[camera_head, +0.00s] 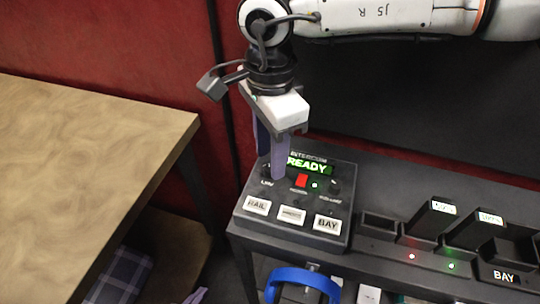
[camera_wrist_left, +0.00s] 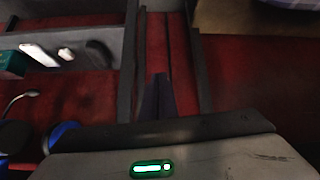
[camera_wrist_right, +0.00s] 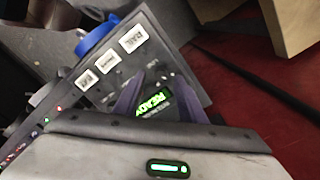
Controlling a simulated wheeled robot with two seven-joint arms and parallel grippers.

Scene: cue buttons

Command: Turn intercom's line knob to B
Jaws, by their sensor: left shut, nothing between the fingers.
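The dark intercom (camera_head: 240,217) sits on a dark bench, its green screen reading READY (camera_head: 307,167). It also shows in the right wrist view (camera_wrist_right: 186,62). My right gripper (camera_head: 274,172) points down over the intercom's upper left, near the small "LINE" label (camera_head: 267,183). In the right wrist view its two fingers (camera_wrist_right: 159,76) are apart, one each side of the line knob's area. The knob is mostly hidden by the fingers, and its setting is unreadable. My left gripper's purple tip (camera_head: 196,297) is at the bottom edge; its fingers (camera_wrist_left: 158,80) are together and empty.
The intercom has a red button (camera_head: 302,181), a green light and RAIL (camera_head: 257,206) and BAY (camera_head: 327,223) buttons. A rack of dark handsets (camera_head: 437,217) stands right. A blue ring-shaped item (camera_head: 303,277) is in front. A wooden table (camera_head: 80,150) is left.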

